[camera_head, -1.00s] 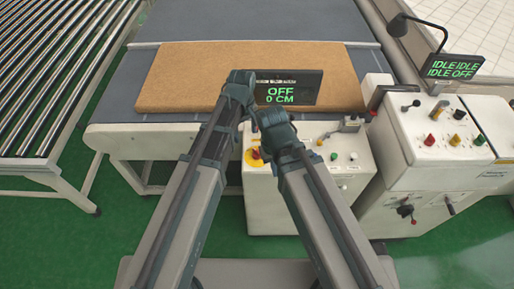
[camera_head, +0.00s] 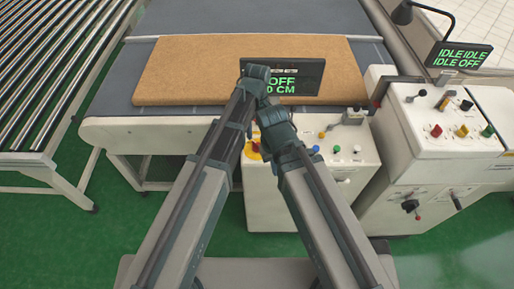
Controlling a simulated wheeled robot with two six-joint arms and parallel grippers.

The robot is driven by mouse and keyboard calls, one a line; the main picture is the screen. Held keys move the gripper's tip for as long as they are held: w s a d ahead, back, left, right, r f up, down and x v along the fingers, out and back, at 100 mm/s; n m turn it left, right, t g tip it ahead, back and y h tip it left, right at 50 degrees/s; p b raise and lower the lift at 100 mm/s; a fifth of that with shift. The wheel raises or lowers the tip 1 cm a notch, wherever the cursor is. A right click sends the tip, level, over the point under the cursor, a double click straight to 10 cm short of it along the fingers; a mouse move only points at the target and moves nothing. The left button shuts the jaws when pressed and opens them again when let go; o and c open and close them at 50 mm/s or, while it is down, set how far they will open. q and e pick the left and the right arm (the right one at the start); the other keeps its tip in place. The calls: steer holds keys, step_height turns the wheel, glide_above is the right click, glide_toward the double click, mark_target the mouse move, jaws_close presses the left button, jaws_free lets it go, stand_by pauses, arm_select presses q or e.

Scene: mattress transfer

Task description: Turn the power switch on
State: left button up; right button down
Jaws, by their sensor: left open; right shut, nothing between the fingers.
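The middle control box (camera_head: 310,205) has a yellow plate (camera_head: 251,151) with a red part at its left, half hidden by my arms. It also carries a metal lever (camera_head: 353,116) and small coloured buttons, one blue (camera_head: 315,149). I cannot tell which control is the power switch. A black display (camera_head: 309,76) behind reads OFF and 0 CM, its left part covered. My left gripper (camera_head: 256,74) is open in front of the display. My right gripper (camera_head: 268,108) is shut and empty just below it, above the box. Their fingertips are hard to make out.
A brown mattress (camera_head: 190,72) lies on the grey conveyor (camera_head: 115,75). A roller conveyor (camera_head: 45,90) stands at the left. A larger control cabinet (camera_head: 420,165) with knobs and levers stands at the right, below a display (camera_head: 460,55) reading IDLE and OFF. Green floor is clear at the front left.

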mark_target(257, 144)
arm_select(q)
step_height(257, 144, down, 10)
steer(key=b, duration=0.8)
steer(key=shift+r, duration=0.25)
jaws_close()
